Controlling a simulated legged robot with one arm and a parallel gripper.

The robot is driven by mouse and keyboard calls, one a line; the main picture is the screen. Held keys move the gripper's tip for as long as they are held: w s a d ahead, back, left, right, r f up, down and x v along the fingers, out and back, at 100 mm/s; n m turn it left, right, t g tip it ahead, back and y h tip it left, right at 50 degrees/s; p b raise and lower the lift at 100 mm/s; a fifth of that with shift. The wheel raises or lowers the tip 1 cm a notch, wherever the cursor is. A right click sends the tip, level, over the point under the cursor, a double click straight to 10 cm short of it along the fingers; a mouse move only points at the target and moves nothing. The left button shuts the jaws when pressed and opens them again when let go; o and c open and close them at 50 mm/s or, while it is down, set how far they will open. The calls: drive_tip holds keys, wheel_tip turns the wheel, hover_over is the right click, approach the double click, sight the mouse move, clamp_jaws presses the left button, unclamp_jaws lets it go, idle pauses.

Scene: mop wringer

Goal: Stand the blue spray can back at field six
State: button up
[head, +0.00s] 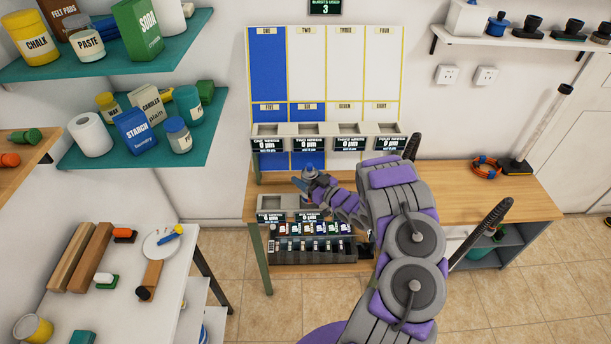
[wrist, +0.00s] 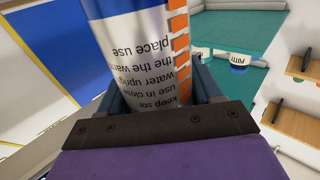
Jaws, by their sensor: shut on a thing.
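My gripper (head: 314,183) is in front of the wall board, above the wooden bench. In the wrist view my gripper (wrist: 157,85) is shut on the spray can (wrist: 140,45), which is blue and white with an orange stripe and printed text. In the head view only the small top of the can (head: 309,170) shows at my gripper; the rest is hidden. Field six (head: 307,115) is a blue panel in the board's lower row, beside blue field five (head: 268,115). Its lower part is behind a grey tray with a display.
A row of grey trays with displays (head: 328,130) fronts the board. More trays (head: 272,203) and a rack of small bottles (head: 312,245) stand lower. Teal shelves (head: 45,65) with cans and boxes are at left. The bench (head: 455,190) is mostly clear at right.

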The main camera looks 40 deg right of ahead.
idle(0.3)
drive_tip(key=shift+f+b, duration=1.75)
drive_tip(key=shift+f, duration=0.4)
drive_tip(key=o, duration=1.4)
drive_tip(key=shift+r, duration=0.15)
drive_tip(key=s+d, duration=0.1)
drive_tip(key=s, duration=0.4)
drive_tip(key=s+d+p, duration=0.1)
drive_tip(key=s, duration=0.5)
drive_tip(key=s+d, duration=0.1)
drive_tip(key=s, duration=0.5)
drive_tip(key=shift+d, duration=0.2)
